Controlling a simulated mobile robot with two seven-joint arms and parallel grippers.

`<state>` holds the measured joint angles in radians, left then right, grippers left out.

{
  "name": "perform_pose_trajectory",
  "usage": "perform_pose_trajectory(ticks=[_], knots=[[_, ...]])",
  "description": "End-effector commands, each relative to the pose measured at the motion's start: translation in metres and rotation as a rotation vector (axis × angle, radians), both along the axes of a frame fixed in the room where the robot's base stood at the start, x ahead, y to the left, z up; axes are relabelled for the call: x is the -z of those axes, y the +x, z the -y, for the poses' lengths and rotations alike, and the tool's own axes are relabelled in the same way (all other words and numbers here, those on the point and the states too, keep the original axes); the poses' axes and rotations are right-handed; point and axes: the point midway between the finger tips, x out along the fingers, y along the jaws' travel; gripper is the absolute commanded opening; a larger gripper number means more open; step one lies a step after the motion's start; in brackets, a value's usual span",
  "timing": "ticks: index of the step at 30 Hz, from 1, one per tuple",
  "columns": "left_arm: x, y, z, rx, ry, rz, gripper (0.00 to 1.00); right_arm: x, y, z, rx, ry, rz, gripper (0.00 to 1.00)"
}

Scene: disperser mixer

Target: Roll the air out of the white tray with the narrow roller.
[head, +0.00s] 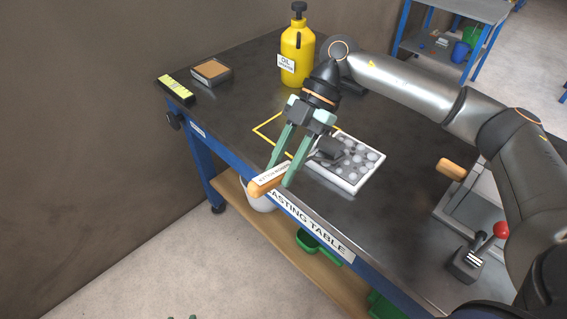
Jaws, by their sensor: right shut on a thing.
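The white tray (349,187) lies on the dark table top. Round pale bubbles of several sizes show across its surface. My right gripper (280,176), with pale green fingers, is shut on the wooden handle of a roller (265,187). The handle has a white label, partly hidden by a finger, and points toward the front edge of the table. The roller's dark head (330,149) is over the tray's left part; I cannot tell if it touches. Small green tips at the bottom edge may be my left gripper (182,317); too little shows to tell its state.
A yellow oil bottle (297,58) stands at the back. A brown-topped block (211,72) and a yellow-and-black item (176,89) lie at the far left. A second wooden handle (452,169) and a red-knobbed lever (500,230) are at the right. A yellow outline marks the table.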

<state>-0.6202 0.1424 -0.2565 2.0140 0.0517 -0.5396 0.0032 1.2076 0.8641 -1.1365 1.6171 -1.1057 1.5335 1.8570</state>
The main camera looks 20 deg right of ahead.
Motion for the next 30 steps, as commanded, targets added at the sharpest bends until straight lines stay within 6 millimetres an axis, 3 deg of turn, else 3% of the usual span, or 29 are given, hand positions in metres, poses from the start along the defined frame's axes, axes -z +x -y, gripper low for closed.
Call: perform_pose_trajectory(ticks=[30], knots=[[0.0047, -0.0056, -0.0008, -0.002, 0.001, -0.010, 0.50, 0.0089, 0.0001, -0.0001, -0.001, 0.001, 0.000, 0.00]])
